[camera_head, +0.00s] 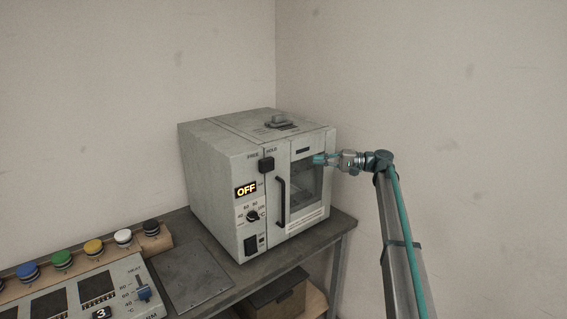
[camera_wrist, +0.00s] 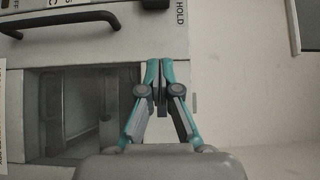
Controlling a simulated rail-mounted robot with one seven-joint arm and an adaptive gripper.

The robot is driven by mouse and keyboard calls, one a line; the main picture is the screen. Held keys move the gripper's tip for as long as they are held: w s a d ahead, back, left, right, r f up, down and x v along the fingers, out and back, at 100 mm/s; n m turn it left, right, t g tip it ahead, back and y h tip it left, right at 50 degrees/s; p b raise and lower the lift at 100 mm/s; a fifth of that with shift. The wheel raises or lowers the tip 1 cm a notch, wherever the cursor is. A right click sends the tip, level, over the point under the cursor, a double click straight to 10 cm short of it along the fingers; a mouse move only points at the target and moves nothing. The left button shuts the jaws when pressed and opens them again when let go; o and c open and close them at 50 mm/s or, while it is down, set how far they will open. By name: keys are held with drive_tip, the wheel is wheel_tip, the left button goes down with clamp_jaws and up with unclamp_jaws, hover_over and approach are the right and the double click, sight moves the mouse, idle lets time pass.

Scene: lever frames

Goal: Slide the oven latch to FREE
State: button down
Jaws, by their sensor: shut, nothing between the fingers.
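The oven (camera_head: 215,160) is a pale grey box on the bench. Its latch is a dark block (camera_head: 266,164) high on the front, under the words FREE on the left and HOLD on the right. The latch sits towards the HOLD side. In the wrist view the latch (camera_wrist: 155,3) is cut by the top edge, beside the HOLD label (camera_wrist: 180,12). My gripper (camera_head: 317,159) is in front of the upper right of the oven door, to the right of the latch and apart from it. In the wrist view its fingertips (camera_wrist: 160,64) are together and empty.
The black door handle (camera_head: 281,202) stands out left of the door window (camera_head: 308,187). A display reads OFF (camera_head: 246,190), above a dial (camera_head: 253,215). A control panel (camera_head: 90,290) and several coloured knobs are at the lower left.

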drive_tip(key=p, duration=0.4)
approach(271, 165)
drive_tip(key=w+a, duration=0.1)
drive_tip(key=w, duration=0.1)
drive_tip(key=w+a, duration=0.1)
drive_tip(key=w, duration=0.1)
drive_tip(key=w+a, duration=0.1)
drive_tip(key=a, duration=0.1)
drive_tip(key=shift+w+r, duration=0.25)
drive_tip(key=shift+w, duration=0.15)
drive_tip(key=shift+s+a+f+p, duration=0.15)
drive_tip(key=shift+s+a+p, duration=0.6)
drive_tip(key=shift+s+a, duration=0.6)
drive_tip(key=shift+s+a+f, duration=0.1)
drive_tip(key=shift+s, duration=0.15)
drive_tip(key=s+a+b, duration=0.1)
drive_tip(key=s+a, duration=0.1)
drive_tip(key=shift+s+a+b, duration=0.3)
drive_tip(key=shift+b, duration=0.05)
drive_tip(key=shift+w, duration=0.1)
